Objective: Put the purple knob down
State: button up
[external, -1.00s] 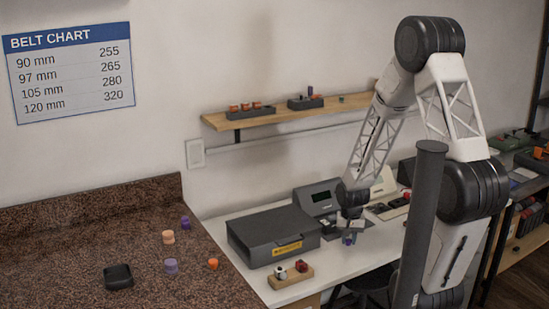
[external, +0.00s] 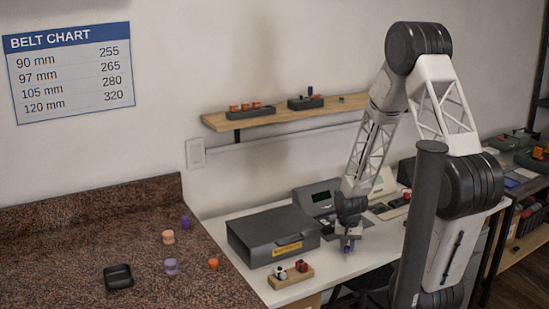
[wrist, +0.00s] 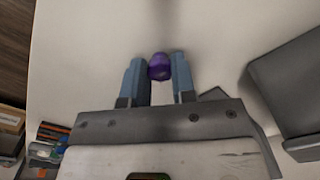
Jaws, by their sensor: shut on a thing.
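The purple knob (wrist: 159,67) is between the two blue-grey fingertips of my gripper (wrist: 160,80) in the wrist view. My gripper is shut on it. In the external view my gripper (external: 349,243) points down over the white bench (external: 372,258), near its front edge, with the purple knob (external: 347,250) small at its tips. I cannot tell whether the knob touches the bench.
A dark grey case (external: 272,235) stands left of my gripper, with a small wooden block (external: 290,278) in front of it. A grey device (external: 318,197) stands behind. Other knobs, including a purple one (external: 185,222), stand on the brown counter (external: 215,285).

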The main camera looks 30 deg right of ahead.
aim_at(347, 247)
jog(key=shift+f, duration=0.1)
jog(key=o, duration=0.9)
notch_tip(347, 247, up, 12)
jog(key=shift+r, duration=0.15)
dwell(0.3)
dwell(0.6)
